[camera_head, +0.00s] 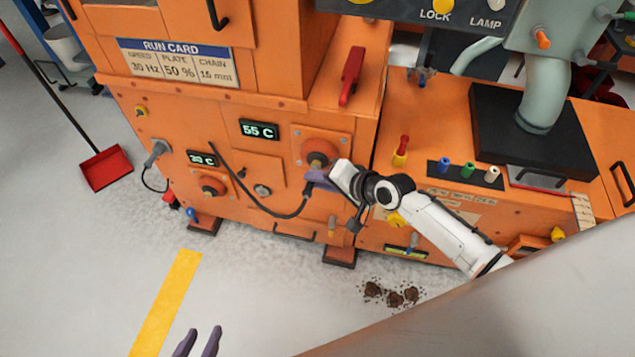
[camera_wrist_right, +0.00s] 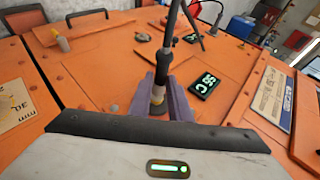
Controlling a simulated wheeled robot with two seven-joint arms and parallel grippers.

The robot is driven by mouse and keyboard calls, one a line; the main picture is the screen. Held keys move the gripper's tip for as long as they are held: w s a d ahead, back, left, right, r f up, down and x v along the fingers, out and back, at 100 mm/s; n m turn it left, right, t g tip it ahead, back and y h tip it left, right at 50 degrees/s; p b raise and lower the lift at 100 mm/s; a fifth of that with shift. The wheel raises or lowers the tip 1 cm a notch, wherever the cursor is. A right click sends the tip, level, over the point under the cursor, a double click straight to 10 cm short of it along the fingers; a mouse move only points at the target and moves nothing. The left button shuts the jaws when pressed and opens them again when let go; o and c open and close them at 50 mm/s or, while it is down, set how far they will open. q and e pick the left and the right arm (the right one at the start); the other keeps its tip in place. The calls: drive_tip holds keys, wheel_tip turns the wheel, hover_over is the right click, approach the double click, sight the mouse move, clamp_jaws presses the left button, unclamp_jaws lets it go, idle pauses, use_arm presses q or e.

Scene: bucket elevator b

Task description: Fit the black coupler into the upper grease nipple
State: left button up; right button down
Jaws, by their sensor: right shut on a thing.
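A pale brass-coloured part (camera_wrist_right: 158,94) shows between the fingers. The upper grease nipple is hidden by the gripper, and I cannot tell whether the coupler touches it. My left gripper (camera_head: 198,343) is open and empty at the bottom of the head view, far from the machine.
The black hose (camera_head: 265,208) hangs in a loop across the orange front. A lower red bearing (camera_head: 211,186) sits beside the 38 C display (camera_head: 202,158). A grey plug (camera_head: 156,151) is at the left. Dark clumps (camera_head: 392,295) lie on the floor. The floor by the yellow stripe (camera_head: 166,305) is clear.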

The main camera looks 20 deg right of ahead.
use_arm(q)
drive_tip(key=shift+f+b, duration=0.35)
use_arm(e)
drive_tip(key=shift+w+d, duration=0.45)
drive_tip(key=shift+w, duration=0.2)
drive_tip(key=c, duration=1.6)
unclamp_jaws()
drive_tip(key=shift+o, duration=0.2)
drive_tip(key=shift+s, duration=0.1)
